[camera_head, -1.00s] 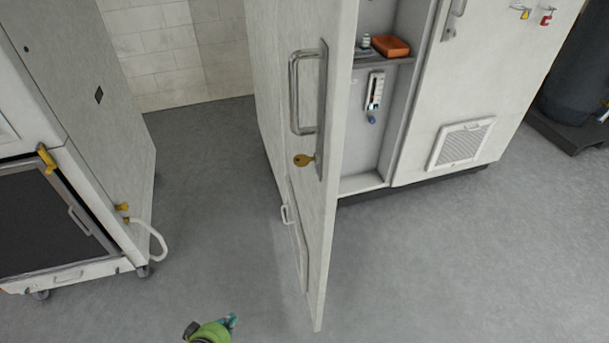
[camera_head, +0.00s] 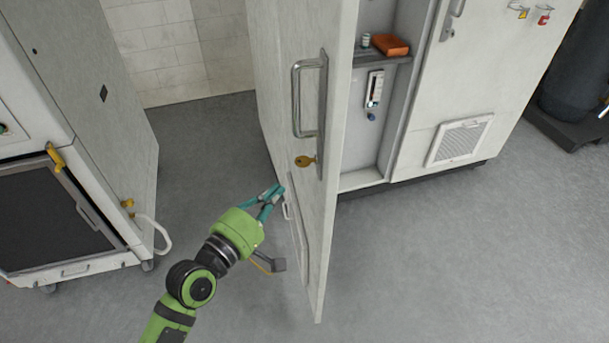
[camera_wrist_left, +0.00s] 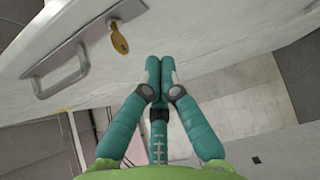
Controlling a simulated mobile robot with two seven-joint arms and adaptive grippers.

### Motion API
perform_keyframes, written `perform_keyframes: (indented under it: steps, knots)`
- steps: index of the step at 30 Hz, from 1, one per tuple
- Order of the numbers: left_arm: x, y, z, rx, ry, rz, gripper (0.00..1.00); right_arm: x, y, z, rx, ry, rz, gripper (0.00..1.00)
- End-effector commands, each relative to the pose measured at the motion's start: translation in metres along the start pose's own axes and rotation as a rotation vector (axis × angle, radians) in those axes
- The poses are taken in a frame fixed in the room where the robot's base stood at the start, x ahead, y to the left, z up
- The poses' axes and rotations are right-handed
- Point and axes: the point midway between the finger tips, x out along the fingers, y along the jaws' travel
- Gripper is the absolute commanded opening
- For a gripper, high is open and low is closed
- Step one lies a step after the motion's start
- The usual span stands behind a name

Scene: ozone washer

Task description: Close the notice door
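The white cabinet door (camera_head: 275,110) stands wide open, its free edge toward me. Its outer face carries a metal pull handle (camera_head: 297,100) and a yellow key (camera_head: 305,161), with a smaller handle lower down. My left gripper (camera_head: 279,191) is beside the outer face, below the key, its teal fingers pointing at the door. In the left wrist view, the fingertips (camera_wrist_left: 159,72) are together with nothing between them, close to the door face (camera_wrist_left: 200,35). I cannot tell whether they touch it. The key (camera_wrist_left: 118,38) and pull handle (camera_wrist_left: 60,75) show there too. My right gripper is not in view.
The open cabinet has a shelf (camera_head: 375,59) with an orange item (camera_head: 391,45) and a gauge (camera_head: 374,88). A vented panel (camera_head: 460,141) is on its right. A white wheeled machine (camera_head: 100,120) stands left. Grey floor between them and in front is free.

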Motion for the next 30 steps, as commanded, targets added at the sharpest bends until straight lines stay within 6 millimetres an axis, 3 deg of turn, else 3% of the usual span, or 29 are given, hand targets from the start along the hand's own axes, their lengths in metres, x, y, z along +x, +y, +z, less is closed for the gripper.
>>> perform_keyframes:
  steps: [6,12,30]
  knots:
    - [0.046,0.003,0.002,-0.001,-0.001,0.001,0.0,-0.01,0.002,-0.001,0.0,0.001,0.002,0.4]
    - [0.063,0.001,0.022,-0.001,0.001,-0.001,0.0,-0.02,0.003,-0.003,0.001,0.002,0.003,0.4]
    - [0.068,-0.001,0.029,0.002,0.002,-0.001,0.0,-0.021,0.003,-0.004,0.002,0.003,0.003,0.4]
